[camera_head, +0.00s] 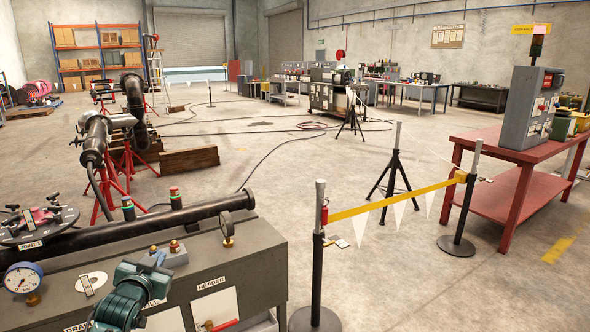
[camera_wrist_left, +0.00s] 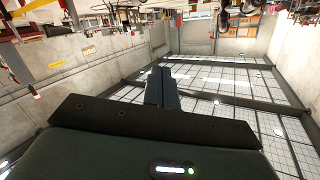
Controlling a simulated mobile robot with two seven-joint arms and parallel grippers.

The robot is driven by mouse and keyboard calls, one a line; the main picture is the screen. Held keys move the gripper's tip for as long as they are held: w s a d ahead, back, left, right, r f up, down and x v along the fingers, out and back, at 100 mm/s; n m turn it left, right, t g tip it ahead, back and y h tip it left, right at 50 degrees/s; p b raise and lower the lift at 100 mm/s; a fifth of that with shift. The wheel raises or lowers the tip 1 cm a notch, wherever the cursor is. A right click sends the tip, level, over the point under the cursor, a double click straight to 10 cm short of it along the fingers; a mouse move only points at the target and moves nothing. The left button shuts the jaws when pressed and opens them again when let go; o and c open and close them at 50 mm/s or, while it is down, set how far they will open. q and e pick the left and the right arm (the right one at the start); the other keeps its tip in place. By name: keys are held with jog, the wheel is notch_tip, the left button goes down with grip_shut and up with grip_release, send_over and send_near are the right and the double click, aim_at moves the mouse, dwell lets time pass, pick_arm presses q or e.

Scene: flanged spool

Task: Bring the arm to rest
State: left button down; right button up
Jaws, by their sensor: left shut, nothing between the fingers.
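My left gripper (camera_head: 146,275) shows at the bottom left of the head view, in front of and over the grey bench. In the left wrist view its two dark fingers (camera_wrist_left: 162,75) lie together, shut with nothing between them. The wrist view is tipped over, with the floor and equipment along its top and the roof beams and windows below. My right gripper is in neither view.
A yellow barrier strap (camera_head: 390,200) and a red table (camera_head: 508,185) stand to the right. Open floor lies beyond.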

pick_arm(q)
jog(key=s+d+f+g+h, duration=0.25)
jog(key=s+d+f, duration=0.65)
jog(key=s+f, duration=0.5)
jog(key=s+d+f+g, duration=0.1)
jog(key=s+d+f, duration=0.1)
jog(key=s, duration=0.5)
jog(key=s+d+f+g+h, duration=0.1)
jog(key=s+d+f, duration=0.1)
jog(key=s+d, duration=0.2)
jog(key=s+d+f+g, duration=0.1)
jog(key=s+d+f, duration=0.1)
jog(key=s, duration=0.9)
jog(key=shift+d+h, duration=0.35)
jog(key=shift+d, duration=0.15)
jog(key=shift+s, duration=0.1)
